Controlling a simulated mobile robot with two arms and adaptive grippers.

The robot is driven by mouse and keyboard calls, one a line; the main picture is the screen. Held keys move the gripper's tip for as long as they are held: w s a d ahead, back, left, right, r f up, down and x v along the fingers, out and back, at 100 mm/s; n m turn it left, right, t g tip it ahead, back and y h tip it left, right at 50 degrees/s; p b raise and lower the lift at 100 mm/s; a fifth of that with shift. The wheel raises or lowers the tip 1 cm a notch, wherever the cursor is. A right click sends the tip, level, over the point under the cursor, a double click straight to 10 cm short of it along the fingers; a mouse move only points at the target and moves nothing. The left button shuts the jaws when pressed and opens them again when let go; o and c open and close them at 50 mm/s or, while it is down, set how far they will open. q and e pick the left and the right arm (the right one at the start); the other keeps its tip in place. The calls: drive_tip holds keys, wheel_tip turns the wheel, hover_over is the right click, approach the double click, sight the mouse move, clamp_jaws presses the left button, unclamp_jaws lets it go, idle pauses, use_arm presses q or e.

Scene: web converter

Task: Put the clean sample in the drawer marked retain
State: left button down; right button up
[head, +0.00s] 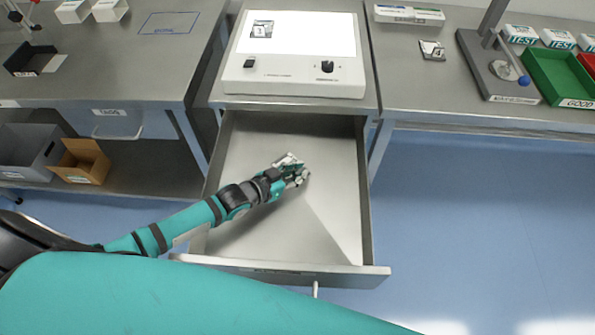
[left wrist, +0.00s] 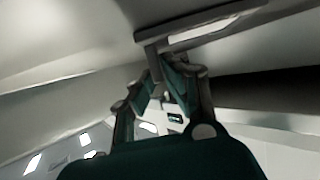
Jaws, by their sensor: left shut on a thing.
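An open drawer (head: 325,225) is pulled out below the light box, and its inside floor looks bare. My left gripper (head: 291,172) reaches over the drawer opening from the left. It is shut on a small flat sample (head: 287,160), mostly hidden by the fingers. In the left wrist view the gripper (left wrist: 172,85) holds the sample (left wrist: 205,30), a flat grey piece with a pale face. I cannot tell whether the sample touches the drawer floor. The label on the drawer front (head: 300,273) is too small to read. My right gripper is not in view.
The light box (head: 295,75) bears another sample (head: 262,29). A third sample (head: 432,50) lies on the right bench, near a stand (head: 515,85) and a green tray (head: 560,80) marked GOOD. A cardboard box (head: 83,162) sits on the lower left shelf.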

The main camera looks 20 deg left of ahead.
use_arm(q)
drive_tip(key=shift+f, duration=0.1)
drive_tip(key=c, duration=1.4)
unclamp_jaws()
drive_tip(key=v, duration=1.2)
